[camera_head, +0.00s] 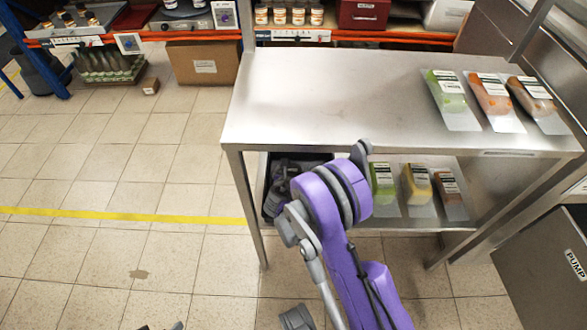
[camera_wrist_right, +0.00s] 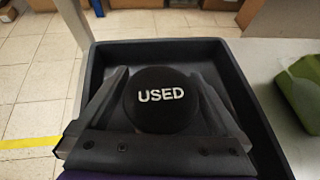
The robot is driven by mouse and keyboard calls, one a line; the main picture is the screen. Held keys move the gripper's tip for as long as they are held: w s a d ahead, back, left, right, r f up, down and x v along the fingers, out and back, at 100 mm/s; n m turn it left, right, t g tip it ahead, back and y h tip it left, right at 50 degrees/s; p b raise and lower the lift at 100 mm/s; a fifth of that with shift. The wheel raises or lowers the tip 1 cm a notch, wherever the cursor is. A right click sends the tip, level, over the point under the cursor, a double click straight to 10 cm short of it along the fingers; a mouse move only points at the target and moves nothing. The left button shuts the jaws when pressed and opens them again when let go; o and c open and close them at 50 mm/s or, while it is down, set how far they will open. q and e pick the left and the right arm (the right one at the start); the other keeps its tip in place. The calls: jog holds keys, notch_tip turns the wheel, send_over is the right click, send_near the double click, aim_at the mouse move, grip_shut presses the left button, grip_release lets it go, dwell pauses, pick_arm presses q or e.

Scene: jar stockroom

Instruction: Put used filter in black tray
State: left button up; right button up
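The used filter (camera_wrist_right: 160,98) is a black round piece with white "USED" lettering, seen in the right wrist view. My right gripper (camera_wrist_right: 160,82) has a finger on each side of it, and both seem to touch it. Filter and fingers are over the black tray (camera_wrist_right: 255,112), within its walls; whether the filter rests on the floor of the tray is unclear. In the head view the tray (camera_head: 264,178) stands at the left end of the lower shelf, partly hidden by my purple right arm. Only dark tips, probably of my left gripper (camera_head: 162,327), show at the bottom edge.
The metal table (camera_head: 330,95) overhangs the lower shelf, and its legs flank it. Green, yellow and brown packs (camera_head: 416,184) lie on the shelf right of the tray. More packs (camera_head: 490,95) lie on the tabletop.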

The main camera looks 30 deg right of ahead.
jog(key=shift+r, duration=0.2)
jog(key=shift+s+a+r+p, duration=0.2)
jog(key=shift+a+p, duration=0.05)
jog(key=shift+p, duration=0.05)
jog(key=s+a+r+m+g+y, duration=0.1)
jog(key=s+a+r+m, duration=0.3)
jog(key=s+m, duration=0.5)
jog(key=s+a+r+m+g+y+p, duration=0.1)
jog(key=s+a+r+m+y, duration=0.3)
jog(key=s+m, duration=0.5)
jog(key=s+a+r+m+g+y, duration=0.2)
jog(key=s+a+r+m, duration=0.4)
jog(key=s, duration=0.8)
jog(key=r+m+y, duration=0.1)
jog(key=m, duration=0.2)
jog(key=shift+a+r, duration=0.2)
jog(key=shift+r, duration=0.1)
